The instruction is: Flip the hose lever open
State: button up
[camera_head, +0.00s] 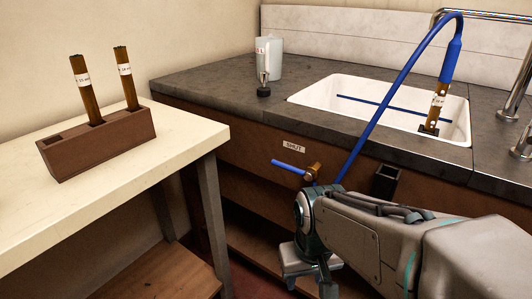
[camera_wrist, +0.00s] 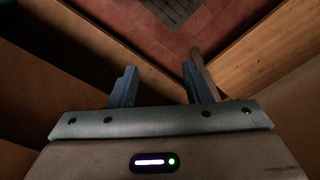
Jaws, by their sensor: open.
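The hose lever (camera_head: 288,164) is a blue bar pointing left from a brass valve (camera_head: 314,171) on the brown cabinet front below the counter. A small "SHUT" label (camera_head: 293,146) is above the lever. A blue hose (camera_head: 385,95) rises from near the valve and arcs over the sink to a brown labelled tube (camera_head: 436,108). My gripper (camera_head: 309,284) is below the valve, pointing down, apart from the lever. The wrist view shows its two fingers (camera_wrist: 158,85) spread with nothing between them; the lever is not in that view.
A white sink (camera_head: 310,93) is set in the dark counter (camera_head: 205,83). A cream table (camera_head: 190,140) at left carries a wooden rack (camera_head: 95,146) with two brown tubes. A small dark open holder (camera_head: 386,180) is on the cabinet front right of the valve. Low wooden boards flank my fingers.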

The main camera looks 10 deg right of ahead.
jog(key=shift+r, duration=0.2)
jog(key=c, duration=0.5)
jog(key=w+r+m+p, duration=0.1)
jog(key=w+r+p, duration=0.2)
jog(key=r+p, duration=0.2)
jog(key=w+r+m+p, duration=0.1)
jog(key=w+r+p, duration=0.1)
jog(key=r+p, duration=0.2)
jog(key=w+r+m+p, duration=0.2)
jog(key=w+r+p, duration=0.1)
jog(key=r+p, duration=0.2)
jog(key=shift+w+a+r+h+p, duration=0.25)
jog(key=shift+w+r+h+p, duration=0.15)
jog(key=shift+r, duration=0.2)
grip_shut()
jog(key=w+a+r+m+p, duration=0.2)
jog(key=w+r+m+p, duration=0.3)
jog(key=w+r+p, duration=0.5)
jog(key=shift+w+r+h+p, duration=0.4)
jog(key=shift+r+p, duration=1.6)
jog(key=shift+p, duration=0.8)
